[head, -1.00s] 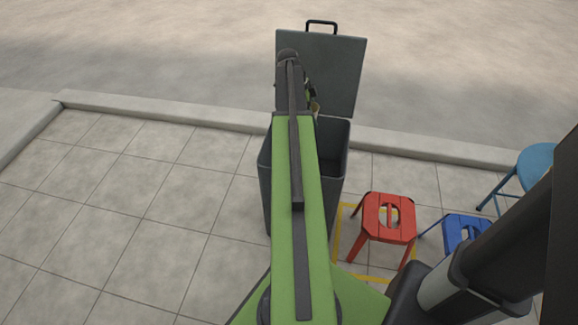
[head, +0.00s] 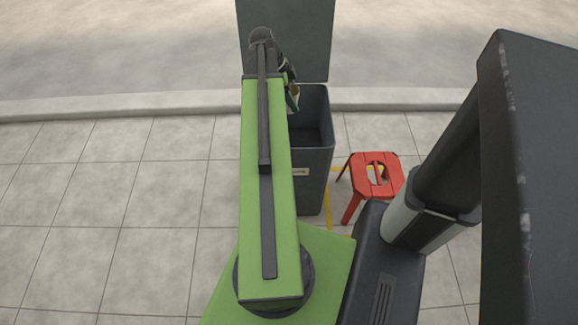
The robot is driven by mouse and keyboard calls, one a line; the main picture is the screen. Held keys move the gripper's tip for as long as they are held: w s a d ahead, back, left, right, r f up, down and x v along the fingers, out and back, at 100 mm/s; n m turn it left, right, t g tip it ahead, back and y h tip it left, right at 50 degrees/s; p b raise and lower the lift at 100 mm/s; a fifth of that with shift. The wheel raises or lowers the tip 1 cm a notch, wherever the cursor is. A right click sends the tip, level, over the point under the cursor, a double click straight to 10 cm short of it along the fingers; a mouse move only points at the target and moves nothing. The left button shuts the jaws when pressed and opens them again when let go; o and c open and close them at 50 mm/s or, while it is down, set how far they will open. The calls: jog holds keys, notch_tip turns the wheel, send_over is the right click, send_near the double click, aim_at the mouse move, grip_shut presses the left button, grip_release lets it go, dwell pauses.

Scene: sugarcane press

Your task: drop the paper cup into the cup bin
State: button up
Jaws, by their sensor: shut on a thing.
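The cup bin is a dark grey open-topped bin (head: 313,185) with a small pale label on its front. Its lid (head: 305,45) stands raised behind it. My green arm covers the bin's left part. My gripper (head: 288,82) is small and dark, at the arm's far end, in front of the lid and near the bin's rear rim in the picture. It is shut on a small pale and greenish thing, probably the paper cup (head: 293,97), mostly hidden by the arm and gripper. The bin's opening shows dark inside to the right of the arm.
A red stool (head: 376,178) stands right of the bin, with yellow floor marking (head: 335,180) between them. A low kerb (head: 120,105) runs behind. Grey paving (head: 110,180) on the left is clear.

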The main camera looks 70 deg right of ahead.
jog(key=f+b, duration=0.3)
jog(key=f, duration=0.1)
jog(key=shift+s+f, duration=0.15)
jog(key=shift+s, duration=0.05)
jog(key=shift+d, duration=0.1)
jog(key=o, duration=1.4)
jog(key=p+v, duration=1.6)
jog(key=v, duration=0.1)
jog(key=shift+r, duration=0.35)
